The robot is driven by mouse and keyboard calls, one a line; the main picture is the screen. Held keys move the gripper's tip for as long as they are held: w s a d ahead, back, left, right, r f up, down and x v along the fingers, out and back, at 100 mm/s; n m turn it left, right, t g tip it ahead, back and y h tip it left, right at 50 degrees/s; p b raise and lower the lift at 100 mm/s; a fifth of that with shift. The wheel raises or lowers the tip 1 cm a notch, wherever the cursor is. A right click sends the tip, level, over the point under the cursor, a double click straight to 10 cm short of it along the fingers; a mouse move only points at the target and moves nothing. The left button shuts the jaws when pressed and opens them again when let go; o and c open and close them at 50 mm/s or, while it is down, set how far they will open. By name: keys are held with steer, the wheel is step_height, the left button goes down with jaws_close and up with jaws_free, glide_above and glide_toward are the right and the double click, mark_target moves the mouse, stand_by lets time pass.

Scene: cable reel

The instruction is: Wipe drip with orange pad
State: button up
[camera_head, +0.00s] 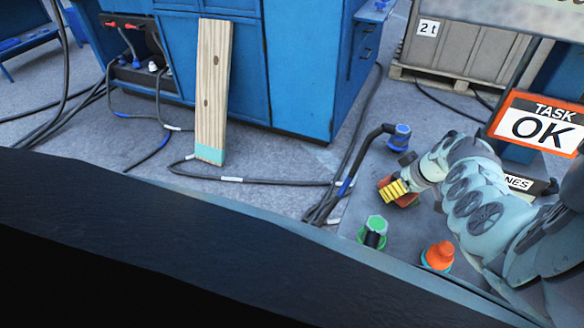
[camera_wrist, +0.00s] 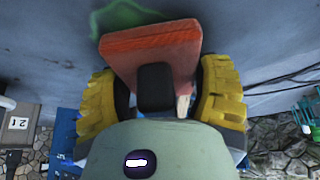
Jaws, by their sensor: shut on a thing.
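My gripper (camera_head: 393,189) has ribbed yellow fingers and is low over the grey surface at the right of the head view. In the wrist view, my gripper (camera_wrist: 160,95) is shut on the orange pad (camera_wrist: 150,48), with a yellow finger at each side. The pad (camera_head: 407,200) shows partly behind the fingers in the head view. A green smear (camera_wrist: 122,14), seemingly the drip, lies just beyond the pad's top edge in the wrist view. I cannot tell whether the pad touches the surface. I cannot make out the drip in the head view.
A green-topped piece (camera_head: 376,227), an orange piece (camera_head: 438,256) and a blue piece (camera_head: 400,137) stand around my gripper. Dark cables (camera_head: 260,181) cross the floor to the left. A wooden plank (camera_head: 213,90) leans on a blue cabinet (camera_head: 300,60). A "TASK OK" sign (camera_head: 540,122) stands at right.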

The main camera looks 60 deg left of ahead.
mark_target(384, 186)
steer(key=shift+w+d+f+m+h, duration=0.15)
steer(key=shift+d+f+m+h, duration=0.05)
steer(key=shift+d+f, duration=0.45)
steer(key=shift+w+d+f+m+h, duration=0.15)
steer(key=shift+d+f+m+h, duration=0.05)
steer(key=shift+d+f, duration=0.4)
steer(key=shift+a+r+p, duration=0.15)
steer(key=shift+a+p, duration=0.2)
steer(key=shift+o, duration=0.4)
steer(key=shift+s+a+r, duration=0.1)
steer(key=shift+s+a, duration=1.5)
steer(key=shift+a, duration=0.2)
steer(key=shift+s+a+r, duration=0.1)
steer(key=shift+s+a, duration=0.2)
steer(key=shift+a, duration=0.25)
steer(key=shift+s+a+r+p, duration=0.3)
steer(key=shift+r+p, duration=0.35)
steer(key=shift+s+a+r+p, duration=0.25)
steer(key=shift+s+r+p, duration=0.05)
steer(key=shift+r+p, duration=0.3)
steer(key=shift+c, duration=0.4)
steer(key=r, duration=0.1)
steer(key=w+r+p, duration=0.1)
steer(key=r+p, duration=0.1)
steer(key=shift+w+d, duration=0.2)
steer(key=shift+d, duration=0.1)
steer(key=shift+w+r+p, duration=0.1)
steer(key=shift+r+p, duration=0.4)
steer(key=shift+p, duration=0.25)
